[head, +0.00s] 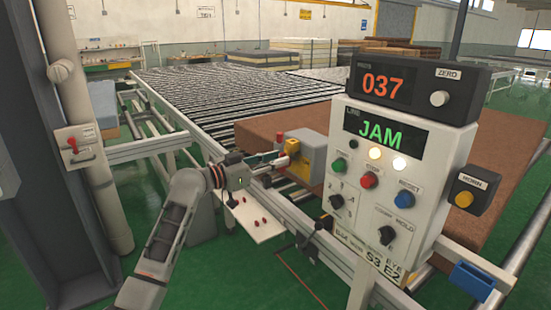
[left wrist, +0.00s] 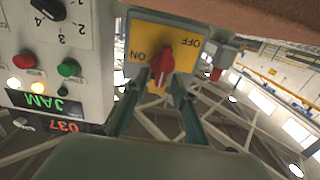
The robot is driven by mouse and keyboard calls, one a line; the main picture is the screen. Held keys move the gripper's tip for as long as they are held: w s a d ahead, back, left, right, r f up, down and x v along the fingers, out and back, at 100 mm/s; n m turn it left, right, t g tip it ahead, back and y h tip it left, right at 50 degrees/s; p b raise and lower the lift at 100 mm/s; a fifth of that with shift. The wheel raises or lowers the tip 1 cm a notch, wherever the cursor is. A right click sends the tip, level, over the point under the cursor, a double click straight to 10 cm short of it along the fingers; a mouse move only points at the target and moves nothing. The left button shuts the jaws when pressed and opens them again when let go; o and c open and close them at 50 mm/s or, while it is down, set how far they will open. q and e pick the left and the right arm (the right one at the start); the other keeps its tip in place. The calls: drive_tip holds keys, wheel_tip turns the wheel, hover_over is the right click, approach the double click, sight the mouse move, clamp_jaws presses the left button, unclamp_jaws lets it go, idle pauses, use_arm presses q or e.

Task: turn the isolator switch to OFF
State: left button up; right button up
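The isolator switch (head: 315,160) is a yellow and grey box on the conveyor's side, left of the control panel, with a red knob. In the left wrist view its yellow plate (left wrist: 188,34) appears upside down, with ON at left and OFF at right. The red knob (left wrist: 162,64) stands between these words; I cannot tell exactly where it points. My left gripper (head: 283,159) is at the box's left side. In the left wrist view its fingers (left wrist: 159,82) are apart, with the knob between the tips; contact is unclear. My right gripper is not in view.
The control panel (head: 345,192) with JAM lit stands close to the right of the switch. A brown mattress (head: 262,127) lies behind it on the roller conveyor (head: 215,95). A red-handled box (head: 78,147) is on the left post. A small white shelf (head: 250,226) is below my gripper.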

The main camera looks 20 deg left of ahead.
use_arm(q)
drive_tip(key=shift+c, duration=0.2)
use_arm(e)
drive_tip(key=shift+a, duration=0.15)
use_arm(q)
clamp_jaws()
